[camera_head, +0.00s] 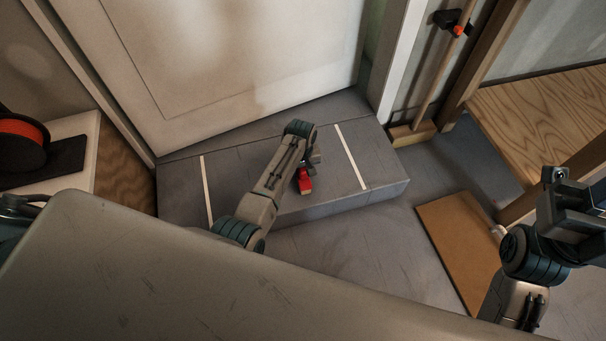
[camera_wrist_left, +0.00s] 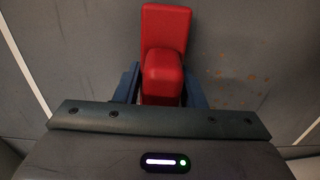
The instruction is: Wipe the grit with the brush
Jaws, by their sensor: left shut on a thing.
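My left gripper (camera_head: 313,160) is shut on a red brush (camera_head: 305,183) over the grey step in front of the door. In the left wrist view the red brush (camera_wrist_left: 165,45) sits between the blue fingers of the left gripper (camera_wrist_left: 163,92); its bristles are hidden. The grit (camera_wrist_left: 240,88) shows there as rust-brown specks on the grey surface, to the right of the brush and apart from its visible part. I cannot make out the grit in the head view. My right gripper (camera_head: 572,200) is at the right edge, away from the step; its jaw opening is unclear.
The grey step (camera_head: 240,180) has two white stripes (camera_head: 352,158) across it. A pale door (camera_head: 230,60) stands behind it. A brown board (camera_head: 455,240) lies on the floor at right, near a wooden frame (camera_head: 480,65). An orange spool (camera_head: 20,140) is at far left.

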